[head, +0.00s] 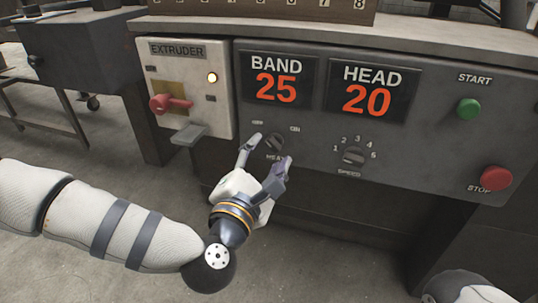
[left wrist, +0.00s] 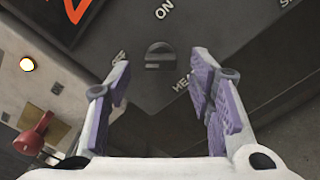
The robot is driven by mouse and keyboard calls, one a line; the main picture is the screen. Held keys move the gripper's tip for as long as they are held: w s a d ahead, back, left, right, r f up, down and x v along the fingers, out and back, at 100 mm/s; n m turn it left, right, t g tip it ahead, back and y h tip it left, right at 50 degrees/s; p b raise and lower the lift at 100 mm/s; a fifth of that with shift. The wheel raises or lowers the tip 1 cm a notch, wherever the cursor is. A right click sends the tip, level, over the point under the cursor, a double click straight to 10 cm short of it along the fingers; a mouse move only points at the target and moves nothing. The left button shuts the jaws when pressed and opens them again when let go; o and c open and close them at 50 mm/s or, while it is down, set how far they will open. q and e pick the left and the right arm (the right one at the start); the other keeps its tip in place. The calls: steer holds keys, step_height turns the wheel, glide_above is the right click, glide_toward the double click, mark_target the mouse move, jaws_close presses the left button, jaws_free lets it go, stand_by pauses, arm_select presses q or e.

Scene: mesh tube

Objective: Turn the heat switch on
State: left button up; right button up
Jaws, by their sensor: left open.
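The heat switch (head: 275,142) is a small dark round knob on the grey control panel. It has a HEAT label below, an ON label to the upper right and another label to the upper left. It also shows in the left wrist view (left wrist: 160,52), between and beyond my fingertips. I cannot tell for sure which label it points to. My left gripper (head: 269,149) is open in front of the switch, one finger on each side of it. It also shows in the left wrist view (left wrist: 160,72), with nothing between its fingers. My right gripper is not in view.
The panel also holds a speed knob (head: 353,155), a green start button (head: 468,109), a red stop button (head: 495,179), and BAND 25 (head: 277,80) and HEAD 20 (head: 366,91) displays. A white extruder box (head: 215,110) with a red handle (head: 170,103) and lit lamp juts out at left.

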mark_target(274, 143)
arm_select(q)
steer(key=shift+x, duration=1.4)
steer(key=shift+s, duration=0.1)
jaws_close()
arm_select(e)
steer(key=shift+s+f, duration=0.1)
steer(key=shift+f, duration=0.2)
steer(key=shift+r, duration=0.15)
arm_select(q)
steer(key=m+p, duration=0.2)
steer(key=m, duration=0.1)
steer(key=shift+r+m, duration=0.2)
steer(key=shift+m, duration=0.2)
steer(key=m+p, duration=0.4)
steer(key=m, duration=0.1)
steer(key=m+p, duration=0.2)
steer(key=m, duration=0.3)
steer(key=shift+f+m+p, duration=0.1)
steer(key=shift+m+p, duration=1.05)
steer(key=shift+m, duration=0.75)
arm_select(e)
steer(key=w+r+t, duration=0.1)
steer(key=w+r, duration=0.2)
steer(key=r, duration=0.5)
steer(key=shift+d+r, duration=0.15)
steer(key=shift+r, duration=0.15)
arm_select(q)
steer(key=shift+m, duration=0.3)
